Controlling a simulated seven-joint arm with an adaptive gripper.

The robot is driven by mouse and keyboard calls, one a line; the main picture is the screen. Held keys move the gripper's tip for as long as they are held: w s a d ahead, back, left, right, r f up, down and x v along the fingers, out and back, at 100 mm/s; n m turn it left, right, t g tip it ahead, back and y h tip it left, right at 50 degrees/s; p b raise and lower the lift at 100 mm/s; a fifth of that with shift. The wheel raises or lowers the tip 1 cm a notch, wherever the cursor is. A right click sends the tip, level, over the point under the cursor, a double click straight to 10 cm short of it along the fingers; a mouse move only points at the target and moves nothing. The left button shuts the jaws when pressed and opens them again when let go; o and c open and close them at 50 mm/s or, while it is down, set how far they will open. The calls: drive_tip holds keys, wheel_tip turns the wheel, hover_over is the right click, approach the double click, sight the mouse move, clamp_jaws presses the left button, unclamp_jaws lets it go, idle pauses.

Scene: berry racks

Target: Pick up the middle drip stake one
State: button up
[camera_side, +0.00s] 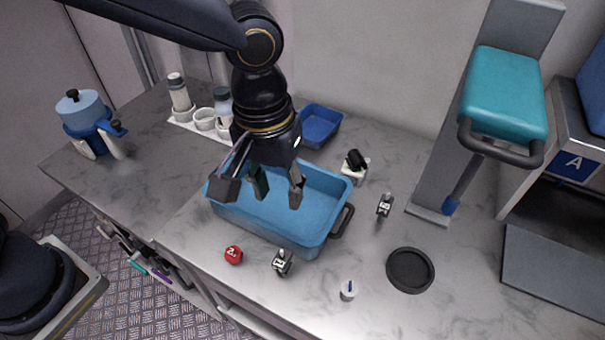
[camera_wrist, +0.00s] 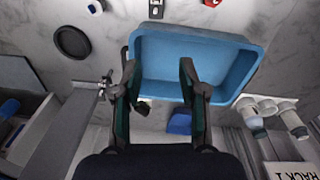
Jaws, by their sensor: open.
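Several small pieces lie on the marble counter, and I cannot tell for certain which is the middle drip stake. A grey-and-black piece with a white tag (camera_side: 283,262) is in front of the blue tub; it also shows in the wrist view (camera_wrist: 156,9). A similar tagged piece (camera_side: 385,205) is right of the tub. A black-topped piece on a pale base (camera_side: 355,166) is at the tub's back right. My gripper (camera_side: 278,195) hangs over the blue tub (camera_side: 317,236), open and empty, fingers pointing down. It also shows in the wrist view (camera_wrist: 158,75), apart from these pieces.
A red numbered piece (camera_side: 233,255) and a white-and-blue piece (camera_side: 348,290) lie at the front. A black round dish (camera_side: 410,270) is at right, near a post with a teal block (camera_side: 503,92). Bottles, cups and a dark blue tray (camera_side: 321,125) stand behind.

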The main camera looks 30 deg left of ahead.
sight(284, 257)
drive_tip(key=shift+m, duration=0.5)
drive_tip(key=f, duration=0.4)
drive_tip(key=s+d+f, duration=0.1)
drive_tip(key=f, duration=0.3)
drive_tip(key=s+f, duration=0.1)
drive_tip(key=f, duration=0.4)
drive_tip(key=shift+s+d, duration=0.25)
drive_tip(key=shift+d, duration=0.15)
drive_tip(key=shift+s+a+f, duration=0.1)
drive_tip(key=shift+f, duration=1.45)
drive_tip(key=shift+s+a+f, duration=0.1)
drive_tip(key=shift+f, duration=1.45)
drive_tip(key=shift+c, duration=0.4)
drive_tip(key=c, duration=0.6)
drive_tip(key=shift+r, duration=0.15)
